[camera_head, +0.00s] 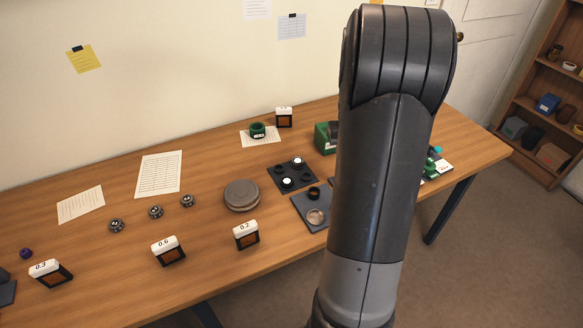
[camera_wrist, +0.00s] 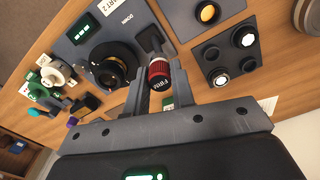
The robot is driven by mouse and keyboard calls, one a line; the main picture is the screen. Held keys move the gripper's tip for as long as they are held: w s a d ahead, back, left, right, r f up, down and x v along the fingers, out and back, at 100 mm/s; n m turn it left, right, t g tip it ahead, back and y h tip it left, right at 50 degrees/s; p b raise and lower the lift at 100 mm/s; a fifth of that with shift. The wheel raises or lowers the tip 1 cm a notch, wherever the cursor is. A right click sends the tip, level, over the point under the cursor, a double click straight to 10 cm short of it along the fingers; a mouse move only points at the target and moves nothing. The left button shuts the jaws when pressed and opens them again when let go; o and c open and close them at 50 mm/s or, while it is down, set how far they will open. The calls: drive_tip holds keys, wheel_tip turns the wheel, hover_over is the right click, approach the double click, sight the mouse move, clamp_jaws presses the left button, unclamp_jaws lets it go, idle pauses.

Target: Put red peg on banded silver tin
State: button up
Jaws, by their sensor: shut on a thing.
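A red ribbed peg (camera_wrist: 158,72) with a dark end lettered "FIRM" is between the fingers of my gripper (camera_wrist: 160,80) in the wrist view. The gripper is shut on it, above the dark tray. In the head view my arm hides the gripper and the peg. A round, low, grey-brown tin with a band around its side, which looks like the banded silver tin (camera_head: 242,194), stands on the table left of my arm. Its top looks bare. A round edge, perhaps the same tin, shows at the wrist view's upper right corner (camera_wrist: 309,14).
A black tray with round pieces (camera_head: 291,177) and a blue-grey tray (camera_head: 312,207) lie between the tin and my arm. Number stand 0.2 (camera_head: 246,236) is in front of the tin; several small dark knobs (camera_head: 156,212) are left. A dark lens ring (camera_wrist: 112,66) is near the peg.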

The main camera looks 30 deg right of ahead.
drive_tip(key=w+a+r, duration=0.2)
drive_tip(key=a, duration=0.7)
drive_tip(key=w+a+r, duration=0.1)
drive_tip(key=w+a, duration=0.1)
drive_tip(key=a, duration=0.7)
hover_over(241, 191)
wheel_tip(241, 191, down, 6)
drive_tip(key=shift+s+f, duration=0.15)
drive_tip(key=shift+f, duration=2.1)
drive_tip(key=o, duration=0.9)
drive_tip(key=shift+f, duration=0.15)
drive_tip(key=shift+o, duration=0.2)
